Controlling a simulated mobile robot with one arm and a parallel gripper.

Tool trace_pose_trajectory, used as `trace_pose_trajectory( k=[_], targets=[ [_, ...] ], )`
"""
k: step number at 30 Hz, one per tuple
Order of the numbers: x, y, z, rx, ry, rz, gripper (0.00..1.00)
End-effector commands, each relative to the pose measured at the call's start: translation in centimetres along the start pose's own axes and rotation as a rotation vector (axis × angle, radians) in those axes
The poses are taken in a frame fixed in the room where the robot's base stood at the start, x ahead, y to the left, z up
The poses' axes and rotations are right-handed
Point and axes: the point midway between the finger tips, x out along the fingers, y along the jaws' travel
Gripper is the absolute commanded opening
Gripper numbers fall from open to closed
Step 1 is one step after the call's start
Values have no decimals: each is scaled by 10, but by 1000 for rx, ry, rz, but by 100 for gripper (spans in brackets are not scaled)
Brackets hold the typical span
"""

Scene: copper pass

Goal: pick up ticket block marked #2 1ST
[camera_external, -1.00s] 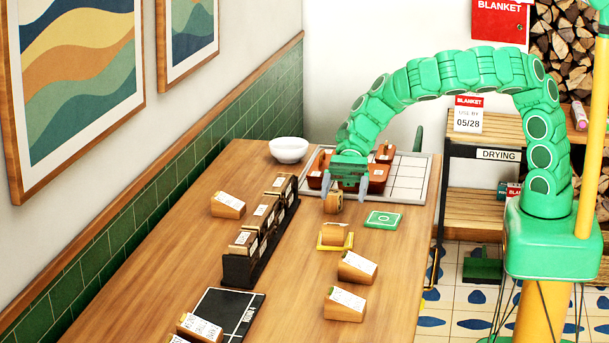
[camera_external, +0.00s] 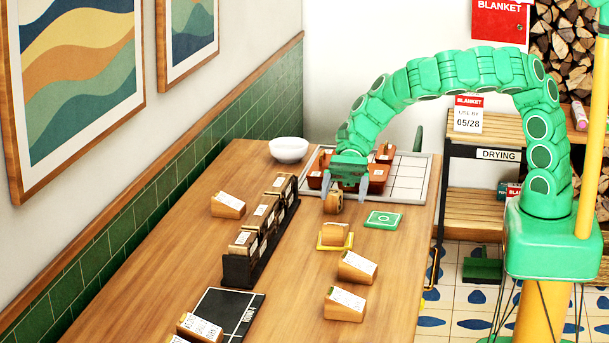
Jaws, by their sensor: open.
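Several wooden ticket blocks with white labels are on the wooden table, but their print is too small to read, so I cannot tell which is #2 1ST. My gripper (camera_external: 347,187) is open and points down over the far part of the table. A small wooden block (camera_external: 333,203) stands just below and between its fingers; its label is not readable. Other blocks are a block on a yellow holder (camera_external: 335,233), two loose blocks nearer the front (camera_external: 357,266) and (camera_external: 344,304), and a block left of the rack (camera_external: 228,205).
A dark rack (camera_external: 240,269) holds several blocks. A black board (camera_external: 229,312) with blocks lies in front. A green coaster (camera_external: 383,220) lies right of my gripper. Behind are a white gridded tray (camera_external: 408,178) with brown pieces and a white bowl (camera_external: 288,150).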

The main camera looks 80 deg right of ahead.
Motion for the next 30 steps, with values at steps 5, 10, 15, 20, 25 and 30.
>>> trace_pose_trajectory(
  k=[5,10,15,20,25,30],
  targets=[
    [0,0,0,0,0,0,99],
    [0,0,0,0,0,0,100],
    [-2,0,4,-1,0,-1,100],
    [-7,0,17,-3,0,0,100],
    [-13,0,32,-1,-1,0,100],
    [-19,0,44,-3,1,-1,100]
  ],
)
